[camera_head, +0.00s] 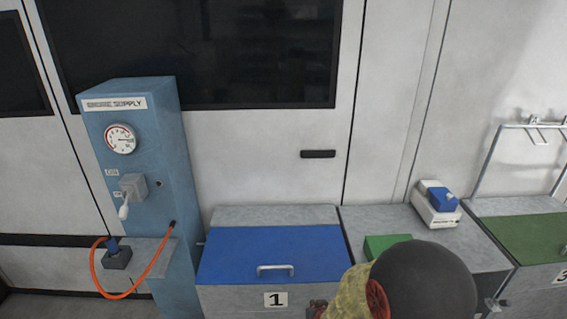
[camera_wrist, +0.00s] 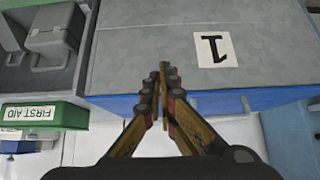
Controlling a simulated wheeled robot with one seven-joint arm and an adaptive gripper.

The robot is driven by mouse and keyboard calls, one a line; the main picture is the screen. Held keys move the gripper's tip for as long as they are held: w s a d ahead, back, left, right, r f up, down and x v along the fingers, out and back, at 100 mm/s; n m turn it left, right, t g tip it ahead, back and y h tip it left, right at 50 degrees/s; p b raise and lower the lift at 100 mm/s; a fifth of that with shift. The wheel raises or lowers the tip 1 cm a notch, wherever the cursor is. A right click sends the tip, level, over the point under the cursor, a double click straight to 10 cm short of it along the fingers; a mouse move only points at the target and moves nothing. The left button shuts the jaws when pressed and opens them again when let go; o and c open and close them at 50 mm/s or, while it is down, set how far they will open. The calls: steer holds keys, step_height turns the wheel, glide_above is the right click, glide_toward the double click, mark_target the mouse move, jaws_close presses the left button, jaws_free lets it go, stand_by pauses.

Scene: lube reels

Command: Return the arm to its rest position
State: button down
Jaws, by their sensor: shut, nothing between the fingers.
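My gripper (camera_wrist: 164,75) is shut and empty in the wrist view. Its fingertips meet in front of the grey face of the box marked 1 (camera_wrist: 258,75), left of the number plate; I cannot tell the gap. In the head view my arm enters at the bottom, right of centre, with a dark round joint and a yellowish link. The gripper itself is mostly hidden there.
A blue supply column (camera_head: 155,190) with a gauge, a lever and an orange hose (camera_head: 128,296) stands left. A green first-aid box (camera_wrist: 40,115), a white-and-blue device (camera_head: 438,204) and green-lidded box 3 (camera_head: 525,235) are on the right. A cabinet wall stands behind.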

steer(key=s+a+g, duration=0.1)
steer(key=s+g, duration=0.5)
steer(key=s, duration=0.6)
steer(key=s+d+r+t, duration=0.1)
steer(key=s+r, duration=0.4)
steer(key=r, duration=0.6)
steer(key=s+d+r+t, duration=0.1)
steer(key=s+d+r, duration=0.3)
steer(key=r, duration=0.7)
steer(key=s+d+r+t, duration=0.1)
steer(key=s+d+r, duration=0.1)
steer(key=s+r, duration=0.4)
step_height(320, 180, up, 6)
steer(key=shift+d+f, duration=0.25)
